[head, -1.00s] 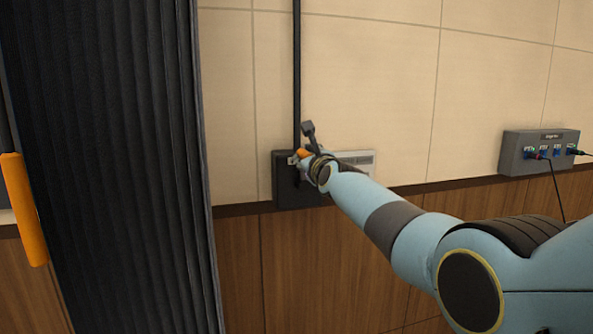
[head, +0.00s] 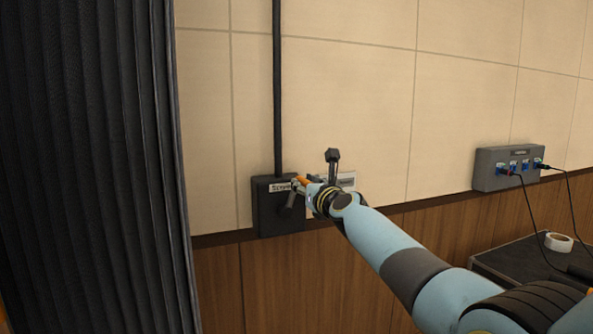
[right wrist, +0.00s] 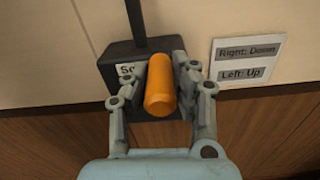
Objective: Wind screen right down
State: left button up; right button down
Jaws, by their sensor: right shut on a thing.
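The screen's winder is a dark wall box (head: 265,212) with a partly hidden "Screen" label and a black tube running up from it. Its orange handle (right wrist: 160,85) sits between the fingers of my right gripper (right wrist: 153,93), which is shut on it. In the head view the right gripper (head: 300,190) is in front of the box and hides most of the handle. A sign (right wrist: 248,61) right of the box reads "Right: Down" and "Left: Up" in the right wrist view. My left gripper is not in view.
A dark pleated curtain (head: 90,170) hangs at the left. A grey socket panel (head: 508,167) with plugged cables is on the wall at the right. Below it a dark case top (head: 515,262) carries a white tape roll (head: 558,242).

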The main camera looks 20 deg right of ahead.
jog(key=shift+d+f+m, duration=0.2)
jog(key=shift+f+m, duration=0.05)
jog(key=shift+m, duration=0.05)
jog(key=shift+d+f, duration=0.15)
jog(key=shift+d+f+m, duration=0.15)
jog(key=shift+m, duration=0.25)
jog(key=d+f+m+b, duration=0.4)
jog(key=f+m+b, duration=0.4)
jog(key=f+m, duration=0.35)
pick_arm(q)
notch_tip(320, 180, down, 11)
jog(key=b, duration=0.4)
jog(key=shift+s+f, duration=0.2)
pick_arm(e)
jog(key=a+f+m, duration=0.4)
jog(key=a+m, duration=0.4)
jog(key=m, duration=0.1)
jog(key=shift+s+f+m, duration=0.15)
jog(key=shift+f+m, duration=0.2)
